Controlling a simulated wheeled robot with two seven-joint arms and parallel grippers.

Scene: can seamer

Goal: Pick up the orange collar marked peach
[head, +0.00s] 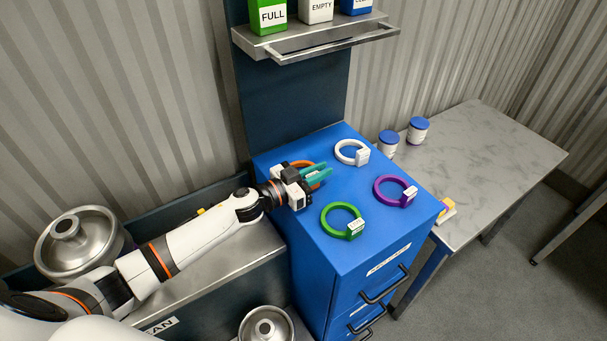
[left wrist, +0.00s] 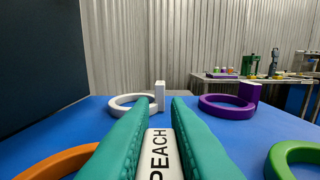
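The orange collar (head: 305,163) is at the left part of the blue cabinet top, partly hidden by my left gripper (head: 320,173). In the left wrist view its ring (left wrist: 58,163) shows at the lower left, and its white upright tag (left wrist: 160,152) reads PEACH. The teal fingers of my left gripper (left wrist: 160,115) lie along both sides of this tag with no visible gap, so it is shut on the collar by its tag. I cannot tell whether the collar touches the cabinet top. My right gripper is not in view.
On the cabinet top (head: 335,262) are a white collar (head: 341,150), a purple collar (head: 379,189) and a green collar (head: 325,220). A shelf (head: 300,38) with green, white and blue boxes hangs behind. A grey table (head: 490,150) with blue-lidded jars (head: 418,131) stands right.

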